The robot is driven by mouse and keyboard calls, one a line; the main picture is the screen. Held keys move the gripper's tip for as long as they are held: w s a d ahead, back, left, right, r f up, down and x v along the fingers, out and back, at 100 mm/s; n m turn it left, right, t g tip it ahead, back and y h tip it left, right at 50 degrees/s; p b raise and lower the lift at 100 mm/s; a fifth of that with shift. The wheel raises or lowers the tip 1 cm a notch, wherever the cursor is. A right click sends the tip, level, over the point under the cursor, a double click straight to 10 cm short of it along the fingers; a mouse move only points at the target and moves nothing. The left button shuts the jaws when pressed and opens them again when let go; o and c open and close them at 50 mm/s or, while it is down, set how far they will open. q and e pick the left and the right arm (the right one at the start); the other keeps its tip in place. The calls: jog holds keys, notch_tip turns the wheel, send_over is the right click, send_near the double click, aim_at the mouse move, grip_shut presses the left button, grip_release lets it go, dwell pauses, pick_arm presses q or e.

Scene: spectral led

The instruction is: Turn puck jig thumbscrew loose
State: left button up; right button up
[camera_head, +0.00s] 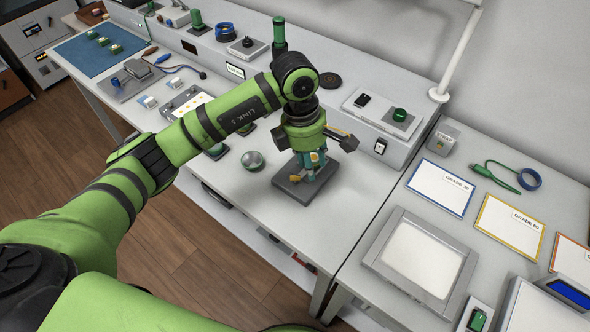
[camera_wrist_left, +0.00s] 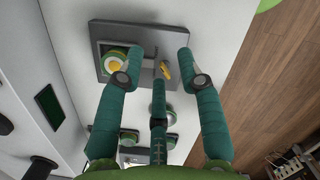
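The puck jig (camera_head: 292,190) is a dark grey square plate on the white bench; it also shows in the left wrist view (camera_wrist_left: 97,37). A green puck with a yellow centre (camera_wrist_left: 113,66) sits on it. The small yellow thumbscrew (camera_wrist_left: 165,70) is on the jig's bench-front side and shows in the head view (camera_head: 295,178). My left gripper (camera_head: 308,165) hangs over the jig with its teal fingers (camera_wrist_left: 157,72) spread around the thumbscrew, with visible gaps in the wrist view. The fingers partly hide the puck and jig. My right gripper is out of view.
A round silvery-green dish (camera_head: 252,160) stands left of the jig. A raised shelf (camera_head: 345,130) runs along the back, with a box with a green knob (camera_head: 383,112). A framed panel (camera_head: 420,250) and grade cards lie on the right bench. The bench front beside the jig is clear.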

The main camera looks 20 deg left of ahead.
aim_at(295, 181)
pick_arm(q)
jog(key=a, duration=0.1)
jog(key=a+y, duration=0.2)
jog(key=a, duration=0.1)
jog(key=shift+w+p, duration=0.3)
jog(key=shift+w, duration=0.05)
notch_tip(295, 181, down, 5)
jog(key=shift+d+r+p, duration=0.1)
jog(key=shift+p, duration=0.75)
jog(key=shift+f, duration=0.75)
grip_shut()
